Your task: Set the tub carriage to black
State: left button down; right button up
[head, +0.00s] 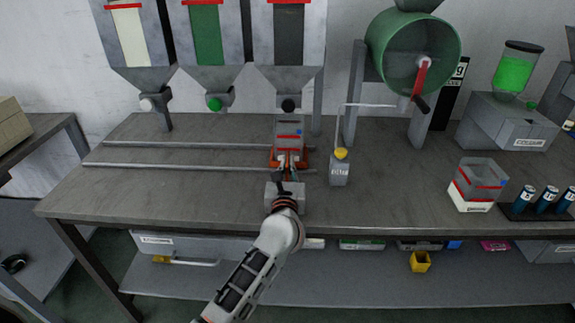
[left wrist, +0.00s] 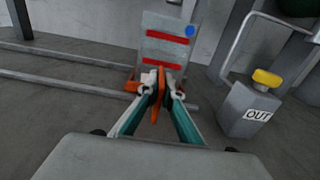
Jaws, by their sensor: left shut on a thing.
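The orange tub carriage (head: 273,158) is at the right end of the rails, below the hopper with the black window (head: 289,40) and its black knob (head: 288,105). A clear tub (head: 289,129) with red lines and a blue dot stands upright on the carriage. My left gripper (head: 290,172) is in front of the carriage. In the left wrist view its fingers (left wrist: 161,90) are shut on the carriage's upright orange handle (left wrist: 161,80), and the tub (left wrist: 165,50) rises just behind. The fingers hide part of the handle. My right gripper is not in view.
Two rails (head: 150,166) run left, clear, past the green (head: 207,40) and cream (head: 131,40) hoppers. A grey block marked OUT (head: 339,174) with a yellow top stands just right of the carriage. A green drum (head: 400,55) and another tub (head: 480,183) are farther right.

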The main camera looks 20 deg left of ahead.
pick_arm(q)
jog(key=shift+d, duration=0.3)
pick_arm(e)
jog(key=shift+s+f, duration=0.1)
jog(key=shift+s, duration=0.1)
pick_arm(q)
jog(key=c, duration=2.2)
grip_release()
jog(key=shift+c, duration=0.2)
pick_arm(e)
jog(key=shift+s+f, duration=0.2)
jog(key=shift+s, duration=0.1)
pick_arm(q)
jog(key=shift+s, duration=0.2)
jog(key=v, duration=1.1)
jog(key=shift+f, duration=0.1)
jog(key=shift+s, duration=0.25)
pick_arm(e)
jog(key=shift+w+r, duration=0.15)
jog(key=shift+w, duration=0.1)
